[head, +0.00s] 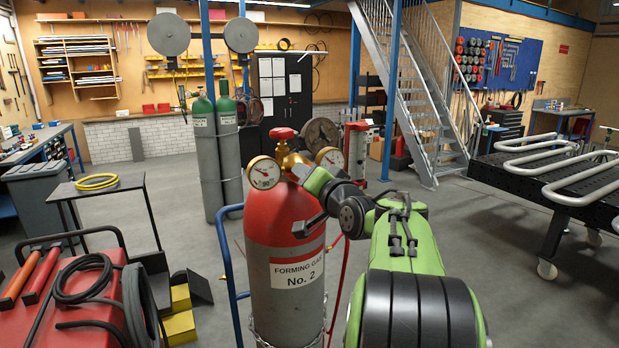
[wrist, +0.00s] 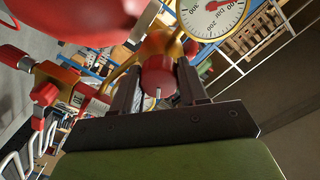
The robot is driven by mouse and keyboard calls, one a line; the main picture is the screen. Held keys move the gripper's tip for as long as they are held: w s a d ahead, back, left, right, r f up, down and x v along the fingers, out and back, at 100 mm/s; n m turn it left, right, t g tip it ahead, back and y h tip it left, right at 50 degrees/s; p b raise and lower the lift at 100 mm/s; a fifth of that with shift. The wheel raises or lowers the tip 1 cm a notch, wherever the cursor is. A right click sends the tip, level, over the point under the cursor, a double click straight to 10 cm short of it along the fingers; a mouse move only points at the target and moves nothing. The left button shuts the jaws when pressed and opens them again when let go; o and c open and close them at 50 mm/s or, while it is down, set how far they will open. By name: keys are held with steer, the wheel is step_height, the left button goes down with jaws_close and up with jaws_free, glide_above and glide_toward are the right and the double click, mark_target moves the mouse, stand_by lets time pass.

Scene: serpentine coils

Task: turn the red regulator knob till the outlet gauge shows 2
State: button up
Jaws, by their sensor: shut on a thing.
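In the wrist view the red regulator knob (wrist: 158,76) sits between the two dark fingers of my gripper (wrist: 157,88), which is shut on it. In the head view my green gripper body (head: 318,181) reaches the brass regulator from the right and hides the knob. Two round gauges flank the regulator, a left gauge (head: 264,173) and a right gauge (head: 329,159); their readings are too small to tell. The wrist view shows one gauge (wrist: 211,14) with a scale including 100, 200 and 300 and a red needle; its edge is cut off.
The regulator is on a red and grey cylinder (head: 285,255) labelled Forming Gas No. 2, with a red handwheel (head: 283,133) on top. A blue trolley frame (head: 228,265) and a red hose (head: 342,280) are beside it. Two green-topped cylinders (head: 203,150) stand behind.

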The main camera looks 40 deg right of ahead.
stand_by(0.3)
steer(key=o, duration=1)
steer(key=shift+o, duration=0.2)
steer(key=b+v, duration=0.4)
steer(key=v, duration=1.1)
steer(key=shift+s, duration=0.35)
steer(key=shift+a, duration=0.1)
